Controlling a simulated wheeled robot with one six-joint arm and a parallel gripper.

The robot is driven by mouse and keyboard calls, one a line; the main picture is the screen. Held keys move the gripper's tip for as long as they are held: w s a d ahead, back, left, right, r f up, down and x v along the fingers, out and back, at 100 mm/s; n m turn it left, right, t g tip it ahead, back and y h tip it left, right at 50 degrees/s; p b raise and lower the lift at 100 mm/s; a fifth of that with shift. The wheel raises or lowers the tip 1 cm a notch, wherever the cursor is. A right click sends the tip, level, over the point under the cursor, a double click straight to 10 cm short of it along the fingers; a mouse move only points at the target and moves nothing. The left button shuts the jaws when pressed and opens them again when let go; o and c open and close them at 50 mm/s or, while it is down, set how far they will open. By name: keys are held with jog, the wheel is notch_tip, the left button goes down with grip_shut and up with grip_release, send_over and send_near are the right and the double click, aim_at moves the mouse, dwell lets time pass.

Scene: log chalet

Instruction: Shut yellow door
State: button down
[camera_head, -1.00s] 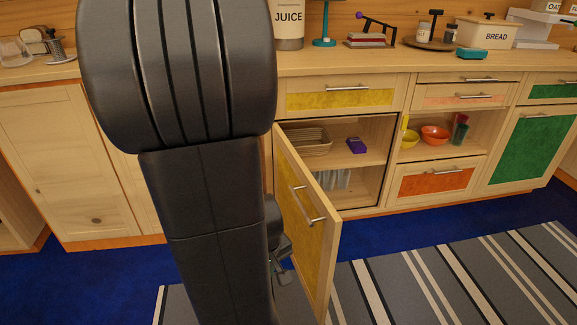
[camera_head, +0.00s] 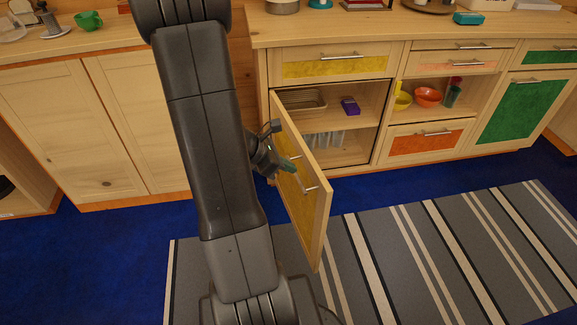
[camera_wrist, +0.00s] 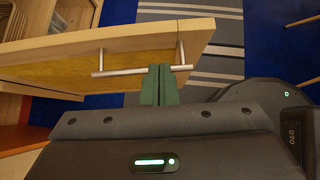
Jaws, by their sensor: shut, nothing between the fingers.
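The yellow door (camera_head: 306,212) stands open, swung out from the cabinet, with its hinge at the left of the opening. A silver bar handle (camera_head: 308,186) is on its yellow face; the handle also shows in the wrist view (camera_wrist: 118,72). My gripper (camera_head: 290,165) is at the outer, yellow side of the door, close to the handle. In the wrist view, my gripper (camera_wrist: 161,72) has its green fingers together, with the tips at the handle bar near its right post. I cannot tell whether they touch it. My arm hides part of the cabinets on the left.
The open cabinet holds a basket (camera_head: 300,103), a purple box (camera_head: 350,105) and several upright glassy things. A yellow drawer (camera_head: 335,66) above is shut. A striped rug (camera_head: 400,255) covers the floor in front. Open shelves with bowls (camera_head: 428,97) lie to the right.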

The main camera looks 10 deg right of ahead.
aim_at(314, 178)
jog(key=b+x, duration=0.2)
jog(key=x, duration=0.4)
jog(key=shift+s+a, duration=0.1)
jog(key=shift+x, duration=0.85)
jog(key=shift+b, duration=0.35)
